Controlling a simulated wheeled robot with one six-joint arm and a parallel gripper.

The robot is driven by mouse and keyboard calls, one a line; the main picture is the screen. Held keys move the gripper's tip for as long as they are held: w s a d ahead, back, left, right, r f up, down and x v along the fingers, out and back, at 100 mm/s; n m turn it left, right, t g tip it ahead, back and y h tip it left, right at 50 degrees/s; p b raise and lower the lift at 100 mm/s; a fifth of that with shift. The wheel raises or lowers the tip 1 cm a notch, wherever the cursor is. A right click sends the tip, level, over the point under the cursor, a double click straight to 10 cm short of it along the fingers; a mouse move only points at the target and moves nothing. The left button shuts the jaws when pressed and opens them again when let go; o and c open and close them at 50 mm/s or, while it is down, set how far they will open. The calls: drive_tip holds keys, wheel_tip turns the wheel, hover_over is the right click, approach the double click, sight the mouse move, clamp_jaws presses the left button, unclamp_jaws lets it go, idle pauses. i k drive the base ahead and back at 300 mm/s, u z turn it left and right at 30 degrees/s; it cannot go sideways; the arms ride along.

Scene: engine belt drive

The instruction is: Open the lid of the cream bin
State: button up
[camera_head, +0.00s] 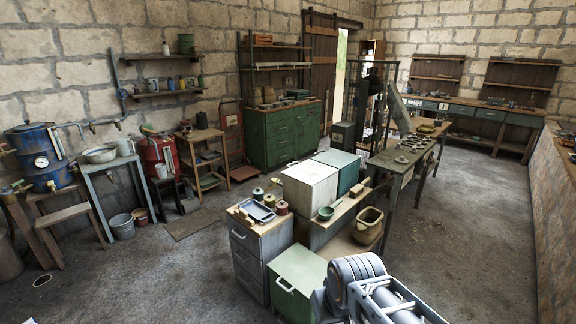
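A cream bin (309,190), box-shaped with a pale flat top, stands in the middle of the room beside a teal bin (347,174). Its lid (309,171) looks shut, with a small handle-like mark near its back left edge. The lower part of the bin is partly hidden by the drawer unit and a wooden shelf in front. Grey links of my arm show at the bottom right, in front of the bins and apart from them. My gripper is not in view.
A grey drawer unit (262,256) carries a tray and several small cans. A green box with a handle (298,278) stands in front of it. A tan basket (368,226) and a long workbench (396,169) are to the right. Floor is open at left and far right.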

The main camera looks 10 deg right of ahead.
sight(311, 172)
drive_tip(key=u, duration=1.95)
drive_tip(key=i, duration=3.5)
drive_tip(key=z, duration=2.7)
drive_tip(key=i, duration=3.9)
drive_tip(key=z, duration=2.15)
